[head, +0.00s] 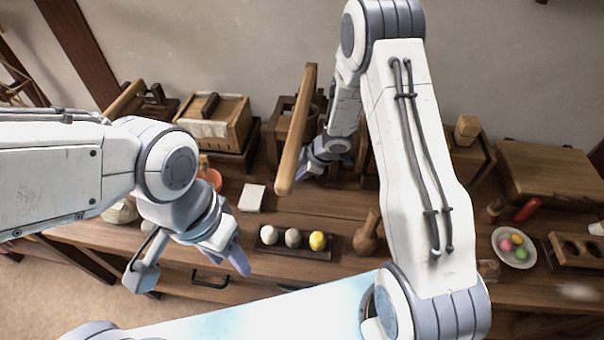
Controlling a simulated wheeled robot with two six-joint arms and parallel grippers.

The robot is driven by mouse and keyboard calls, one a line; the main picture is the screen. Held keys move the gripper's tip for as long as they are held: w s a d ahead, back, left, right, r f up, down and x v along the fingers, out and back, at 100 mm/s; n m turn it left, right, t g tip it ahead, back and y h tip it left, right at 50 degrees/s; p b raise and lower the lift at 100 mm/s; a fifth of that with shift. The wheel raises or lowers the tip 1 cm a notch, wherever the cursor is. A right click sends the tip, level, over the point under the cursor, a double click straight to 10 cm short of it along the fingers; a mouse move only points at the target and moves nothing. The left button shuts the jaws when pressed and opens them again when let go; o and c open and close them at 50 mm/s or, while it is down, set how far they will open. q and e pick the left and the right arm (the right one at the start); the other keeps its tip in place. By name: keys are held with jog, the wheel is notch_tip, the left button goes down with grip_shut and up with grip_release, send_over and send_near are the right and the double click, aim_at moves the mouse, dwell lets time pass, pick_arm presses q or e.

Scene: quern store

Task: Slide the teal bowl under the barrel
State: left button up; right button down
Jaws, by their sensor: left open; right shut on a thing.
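I cannot make out the teal bowl in this view. No barrel shows clearly; a dark wooden frame (283,122) stands at the back behind a long pale wooden bar (296,130), and my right arm hides part of that area. My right gripper (318,163) is at the back middle of the bench, just right of the bar's lower end.
A dark tray (268,248) with two pale balls and a yellow one lies at the bench's front middle, beside a brown wooden flask (369,236). A plate (500,250) of coloured balls is at right. A white card (251,197) lies left of centre.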

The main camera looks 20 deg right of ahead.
dwell(0.9)
jog(key=c, duration=0.9)
grip_release()
jog(key=p+v, duration=0.4)
jog(key=v, duration=0.6)
jog(key=shift+s+r, duration=0.1)
jog(key=shift+r, duration=0.1)
